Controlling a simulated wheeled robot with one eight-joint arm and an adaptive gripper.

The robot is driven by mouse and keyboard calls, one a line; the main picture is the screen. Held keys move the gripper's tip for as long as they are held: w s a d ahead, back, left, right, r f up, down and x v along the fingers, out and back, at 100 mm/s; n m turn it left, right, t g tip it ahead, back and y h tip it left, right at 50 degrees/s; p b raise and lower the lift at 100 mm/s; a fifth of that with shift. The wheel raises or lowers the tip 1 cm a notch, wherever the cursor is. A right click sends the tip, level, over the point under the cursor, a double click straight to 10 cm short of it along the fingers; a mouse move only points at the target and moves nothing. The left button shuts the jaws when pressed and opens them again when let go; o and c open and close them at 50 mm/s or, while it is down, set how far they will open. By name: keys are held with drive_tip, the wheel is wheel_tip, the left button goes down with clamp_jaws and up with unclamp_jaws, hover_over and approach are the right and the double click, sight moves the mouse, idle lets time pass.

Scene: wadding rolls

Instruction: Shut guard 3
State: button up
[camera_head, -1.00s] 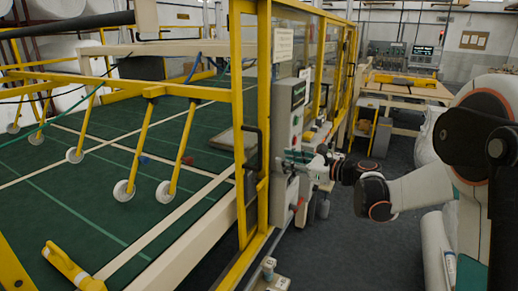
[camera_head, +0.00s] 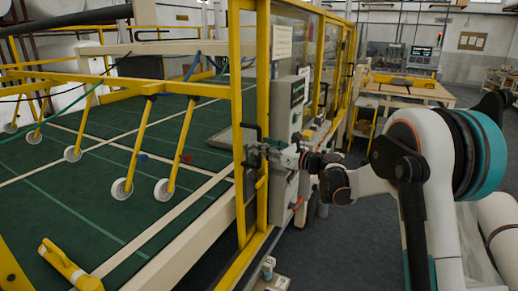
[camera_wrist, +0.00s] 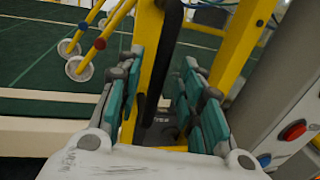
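A yellow-framed guard (camera_head: 238,90) stands along the machine's near side, with a black bar handle (camera_head: 245,132) on it. I cannot read a guard number, nor tell how far it stands open. My gripper (camera_head: 257,150) is at the handle, coming from the right. In the wrist view, the black handle (camera_wrist: 168,45) runs upright between the two teal-padded fingers of my gripper (camera_wrist: 162,62). The fingers are spread, with gaps to the handle on both sides. The handle's lower end meets a dark mount (camera_wrist: 160,128) between the fingers.
A grey control box (camera_head: 288,108) with buttons stands just right of the guard; its red button (camera_wrist: 293,130) is close to my gripper's right side. The machine's green bed (camera_head: 90,195) with yellow wheeled arms lies left.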

sight(259, 164)
drive_tip(key=shift+x, duration=1.5)
clamp_jaws()
